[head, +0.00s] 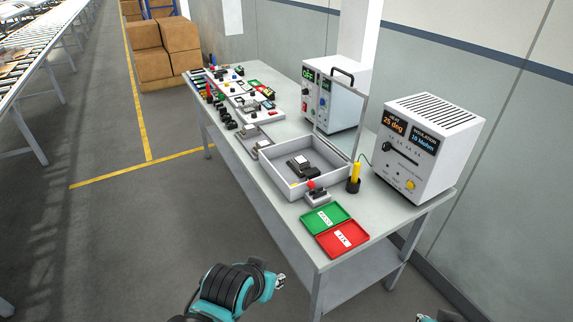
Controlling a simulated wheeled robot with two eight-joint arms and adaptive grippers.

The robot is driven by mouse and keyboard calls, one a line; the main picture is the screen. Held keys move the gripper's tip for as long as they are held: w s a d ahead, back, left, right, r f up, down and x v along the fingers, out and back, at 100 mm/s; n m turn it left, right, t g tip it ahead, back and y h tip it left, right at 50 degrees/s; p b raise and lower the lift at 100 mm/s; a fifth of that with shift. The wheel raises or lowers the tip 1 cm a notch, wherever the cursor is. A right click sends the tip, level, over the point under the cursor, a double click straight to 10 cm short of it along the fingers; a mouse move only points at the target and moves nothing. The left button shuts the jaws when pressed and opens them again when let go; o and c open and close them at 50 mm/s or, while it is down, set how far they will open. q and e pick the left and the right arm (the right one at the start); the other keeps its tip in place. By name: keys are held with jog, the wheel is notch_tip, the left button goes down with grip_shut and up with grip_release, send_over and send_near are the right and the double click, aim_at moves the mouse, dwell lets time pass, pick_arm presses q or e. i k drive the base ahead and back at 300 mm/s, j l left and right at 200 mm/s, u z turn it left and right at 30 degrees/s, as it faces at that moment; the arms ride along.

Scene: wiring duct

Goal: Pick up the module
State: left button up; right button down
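A small dark module with a pale top (299,163) appears to lie inside an open light-grey box (278,178) on the table. Which part is the module is hard to tell at this size. The box's clear lid stands raised at its back. My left gripper (280,282) is in front of the table, low in the picture and well apart from the box. Its fingers are too small to read as open or shut. Only a bit of my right arm's end (440,317) shows at the bottom edge, with its fingers cut off or unclear.
A red-knobbed lever unit (317,195), a yellow-handled tool in a black cup (354,178) and green (327,218) and red (342,239) trays stand near the box. Two instrument units (425,147) line the back. Several small devices (240,98) crowd the table's far end.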

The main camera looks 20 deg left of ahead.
aim_at(300, 164)
jog(key=i+j+z, duration=0.1)
jog(key=j, duration=0.4)
jog(key=i+j+z, duration=0.15)
jog(key=j, duration=0.4)
jog(key=i+j+z, duration=0.1)
jog(key=j, duration=0.4)
jog(key=i+j+z, duration=0.1)
jog(key=j, duration=0.45)
jog(key=i+j+z, duration=0.15)
jog(key=i+j, duration=0.25)
jog(key=i+j+z, duration=0.1)
jog(key=i+j, duration=0.3)
jog(key=j, duration=0.15)
jog(key=i+j+z, duration=0.15)
jog(key=i+j, duration=0.25)
jog(key=j, duration=0.1)
